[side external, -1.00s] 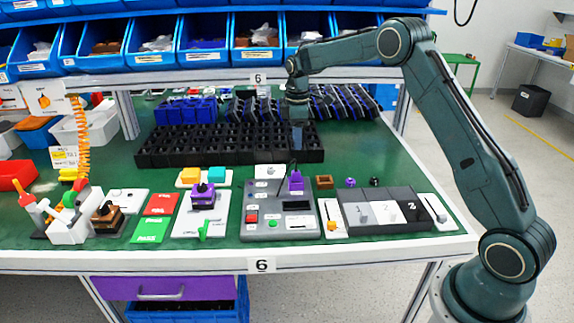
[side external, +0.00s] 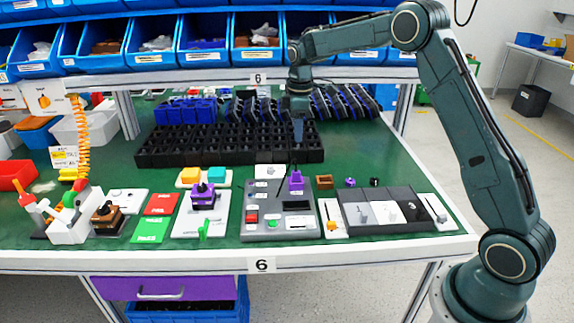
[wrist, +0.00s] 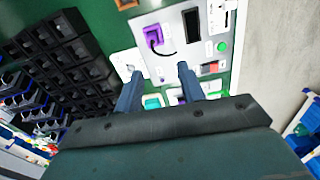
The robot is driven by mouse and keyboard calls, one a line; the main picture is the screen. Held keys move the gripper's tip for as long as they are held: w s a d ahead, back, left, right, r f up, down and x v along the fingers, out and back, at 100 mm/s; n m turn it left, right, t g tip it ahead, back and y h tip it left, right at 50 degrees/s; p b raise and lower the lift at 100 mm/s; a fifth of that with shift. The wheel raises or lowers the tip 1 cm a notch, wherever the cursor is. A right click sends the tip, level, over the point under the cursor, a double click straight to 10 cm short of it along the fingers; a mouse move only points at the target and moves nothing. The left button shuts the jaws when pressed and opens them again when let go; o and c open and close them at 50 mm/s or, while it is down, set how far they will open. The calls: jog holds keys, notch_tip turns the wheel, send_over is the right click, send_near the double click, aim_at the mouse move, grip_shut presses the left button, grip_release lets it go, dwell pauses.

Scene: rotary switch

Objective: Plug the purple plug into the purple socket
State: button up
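A purple block (side external: 296,181) with a black cable stands on the back right part of the grey panel (side external: 258,230). It also shows in the wrist view (wrist: 151,36), where the cable curves out of it. I cannot tell plug from socket there. Another purple block (side external: 203,197) with a dark knob-like top sits on the white plate left of the panel. My gripper (side external: 298,142) points down above the black bins, behind and above the panel. In the wrist view my gripper (wrist: 160,71) has its two fingers apart with nothing between them.
Black bins (side external: 230,146) fill the back of the green table. Left of the panel are red and green cards (side external: 157,215) and a white fixture (side external: 72,220). Right of it are a slider plate (side external: 332,220) and numbered blocks (side external: 385,209). A shelf (side external: 190,78) runs behind.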

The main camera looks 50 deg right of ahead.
jog(key=s+a+r+m+t, duration=0.1)
jog(key=s+a+r+m, duration=0.1)
jog(key=s+a+r, duration=0.4)
jog(key=s+a+r+m+t, duration=0.2)
jog(key=s+r, duration=0.6)
jog(key=s, duration=0.2)
jog(key=s+a+f+m+t, duration=0.1)
jog(key=s+a+m, duration=0.1)
jog(key=s, duration=0.8)
jog(key=s+a+f+m+t, duration=0.1)
jog(key=s+a+m, duration=0.1)
jog(key=s, duration=0.8)
jog(key=shift+a+f, duration=0.3)
jog(key=shift+a, duration=0.25)
